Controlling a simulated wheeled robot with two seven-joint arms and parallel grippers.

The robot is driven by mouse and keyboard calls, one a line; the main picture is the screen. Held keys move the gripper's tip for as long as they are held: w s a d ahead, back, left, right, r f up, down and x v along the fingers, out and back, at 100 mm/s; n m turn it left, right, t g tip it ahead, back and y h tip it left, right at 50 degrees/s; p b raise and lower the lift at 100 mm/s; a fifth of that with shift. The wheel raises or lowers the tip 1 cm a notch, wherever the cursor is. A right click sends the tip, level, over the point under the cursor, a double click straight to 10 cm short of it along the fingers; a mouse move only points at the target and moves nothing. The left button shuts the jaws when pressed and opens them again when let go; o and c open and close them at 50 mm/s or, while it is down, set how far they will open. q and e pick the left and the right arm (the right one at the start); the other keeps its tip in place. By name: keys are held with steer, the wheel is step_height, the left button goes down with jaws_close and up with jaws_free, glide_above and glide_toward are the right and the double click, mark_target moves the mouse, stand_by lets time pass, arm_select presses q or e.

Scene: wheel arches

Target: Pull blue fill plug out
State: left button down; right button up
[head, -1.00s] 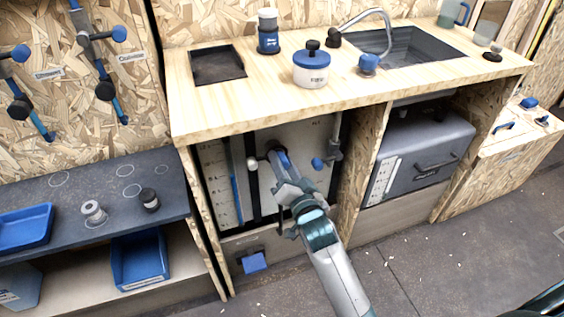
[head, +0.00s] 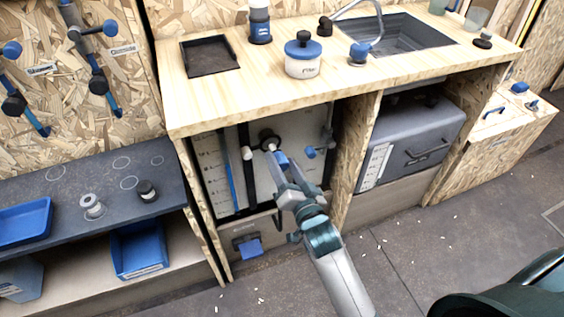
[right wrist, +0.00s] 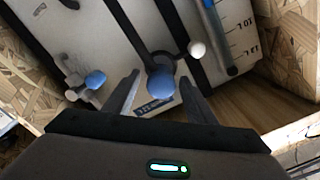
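The blue fill plug (head: 281,159) shows as a rounded blue knob at the front panel under the counter. A pale stub and a black ring show just behind it in the head view. In the right wrist view the blue knob (right wrist: 160,83) lies between the tips of my right gripper (right wrist: 160,78), with a narrow gap on each side. My right gripper (head: 285,172) is open, with its fingers pointing at the panel. How far the plug sits in its socket cannot be told. My left gripper is out of view.
A white knob (head: 247,153) and a small blue handle (head: 310,153) flank the plug. The wooden counter (head: 240,100) overhangs the bay, and chipboard walls (head: 352,160) close its sides. A grey case (head: 420,135) fills the right bay.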

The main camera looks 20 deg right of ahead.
steer(key=s, duration=1.7)
steer(key=shift+s+d, duration=0.2)
steer(key=shift+d, duration=0.05)
stand_by(0.3)
steer(key=shift+f, duration=0.1)
steer(key=s+f+n+g, duration=0.35)
steer(key=f+g, duration=0.25)
steer(key=f, duration=0.5)
steer(key=s+f+n+g, duration=0.6)
steer(key=s+f+g, duration=0.25)
steer(key=s, duration=0.35)
arm_select(q)
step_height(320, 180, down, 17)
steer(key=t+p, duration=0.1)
steer(key=p, duration=1.1)
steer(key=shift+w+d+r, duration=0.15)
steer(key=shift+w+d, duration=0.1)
arm_select(e)
step_height(320, 180, down, 18)
steer(key=a+t, duration=0.1)
steer(key=t, duration=0.1)
steer(key=shift+w+r+y, duration=0.2)
steer(key=shift+w+y, duration=0.1)
steer(key=shift+w, duration=0.1)
